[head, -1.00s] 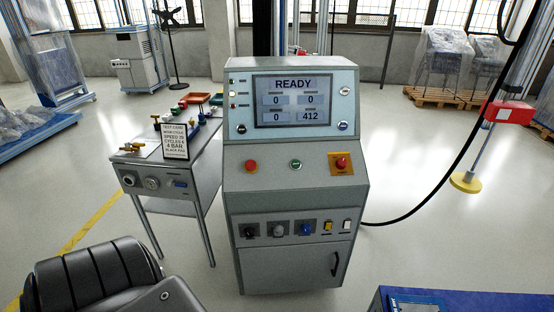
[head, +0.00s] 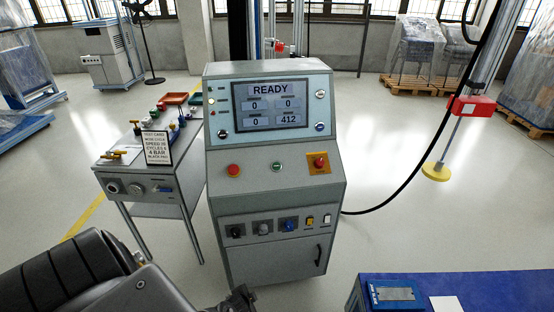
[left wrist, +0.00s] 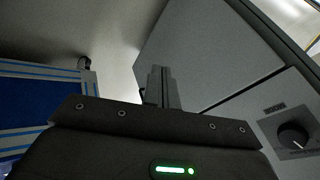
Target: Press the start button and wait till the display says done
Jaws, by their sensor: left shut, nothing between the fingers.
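The grey control console (head: 270,205) stands in the middle of the head view. Its display (head: 263,107) reads READY, with 0, 0, 0 and 412 below. The start button is most likely the green one (head: 277,167), between a red button (head: 234,170) and a red knob on a yellow plate (head: 318,163); its label is too small to read. My left gripper (head: 240,299) is low in front of the console's base, below and apart from the buttons. In the left wrist view its fingers (left wrist: 160,88) are shut and empty. My right gripper is not in view.
A small metal table (head: 150,184) with a test card (head: 157,148) and coloured parts stands left of the console. A blue bench or case (head: 470,292) is at the lower right. A black cable (head: 412,175) hangs at the right. A knob (left wrist: 293,138) shows beside the wrist.

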